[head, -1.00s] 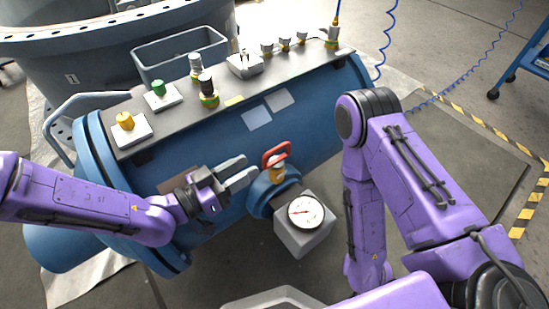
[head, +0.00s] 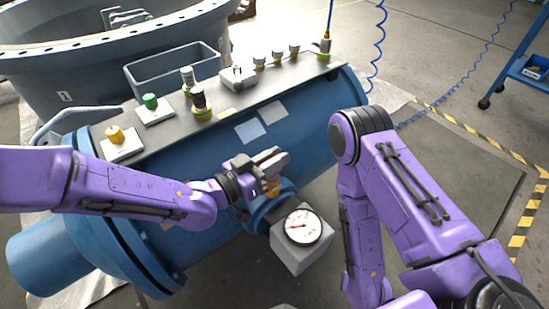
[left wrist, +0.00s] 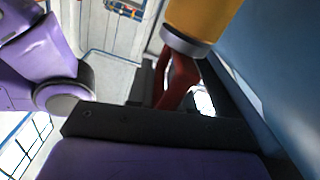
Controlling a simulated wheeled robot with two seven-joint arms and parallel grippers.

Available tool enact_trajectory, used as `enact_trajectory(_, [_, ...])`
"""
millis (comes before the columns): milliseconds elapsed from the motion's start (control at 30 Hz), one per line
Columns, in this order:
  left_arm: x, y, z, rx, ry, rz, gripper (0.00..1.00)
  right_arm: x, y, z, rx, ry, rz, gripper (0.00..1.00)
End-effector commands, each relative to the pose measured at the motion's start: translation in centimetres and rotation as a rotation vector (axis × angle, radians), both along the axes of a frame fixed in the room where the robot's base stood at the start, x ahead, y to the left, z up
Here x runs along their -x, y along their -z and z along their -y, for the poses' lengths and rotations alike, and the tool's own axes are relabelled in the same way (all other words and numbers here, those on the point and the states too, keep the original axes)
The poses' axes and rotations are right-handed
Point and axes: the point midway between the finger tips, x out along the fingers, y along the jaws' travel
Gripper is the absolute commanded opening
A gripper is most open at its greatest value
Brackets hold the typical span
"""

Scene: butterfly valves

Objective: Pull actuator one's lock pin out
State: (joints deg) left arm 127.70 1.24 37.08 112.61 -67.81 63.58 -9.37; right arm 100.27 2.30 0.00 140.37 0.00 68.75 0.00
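The lock pin appears to be the fitting with a yellow-orange body (head: 272,188) and a red pull handle, on a short blue neck at the front of the blue cylinder (head: 185,165). My left gripper (head: 272,158) is at the pin's top, its fingers hiding the red handle in the head view. In the left wrist view the red handle (left wrist: 178,80) shows between dark fingers, with the yellow body (left wrist: 200,18) beyond. A small bright gap shows beside the handle, so I cannot tell whether the fingers grip it. My right gripper is out of view.
A white box with a round gauge (head: 302,227) stands just in front of the pin. Several knobs, a yellow one (head: 114,134) and a green one (head: 151,101) among them, line the cylinder's top plate. My right arm is to the right of the gauge.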

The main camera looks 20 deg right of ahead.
Motion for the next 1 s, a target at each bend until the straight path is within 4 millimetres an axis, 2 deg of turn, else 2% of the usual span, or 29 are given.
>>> enact_trajectory(267, [0.2, -0.4, 0.0, 0.0, 0.004, -0.001, 0.0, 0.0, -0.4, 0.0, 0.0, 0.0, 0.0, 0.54])
enact_trajectory(500, [0.2, -4.3, 0.1, 0.001, 0.005, -0.003, 0.0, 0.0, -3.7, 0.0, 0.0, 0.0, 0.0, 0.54])
enact_trajectory(800, [0.2, -4.2, 0.1, 0.005, 0.005, -0.001, 0.0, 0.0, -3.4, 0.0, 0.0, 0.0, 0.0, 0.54])
enact_trajectory(833, [0.2, -4.2, 0.1, 0.006, 0.006, -0.001, 0.27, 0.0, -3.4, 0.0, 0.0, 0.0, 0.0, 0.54])
enact_trajectory(867, [0.2, -4.2, 0.1, 0.006, 0.006, -0.001, 0.37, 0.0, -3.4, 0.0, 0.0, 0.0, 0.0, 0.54])
enact_trajectory(1000, [0.2, -4.1, 0.1, 0.003, 0.005, -0.001, 0.39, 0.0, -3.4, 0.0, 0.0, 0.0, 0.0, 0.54])
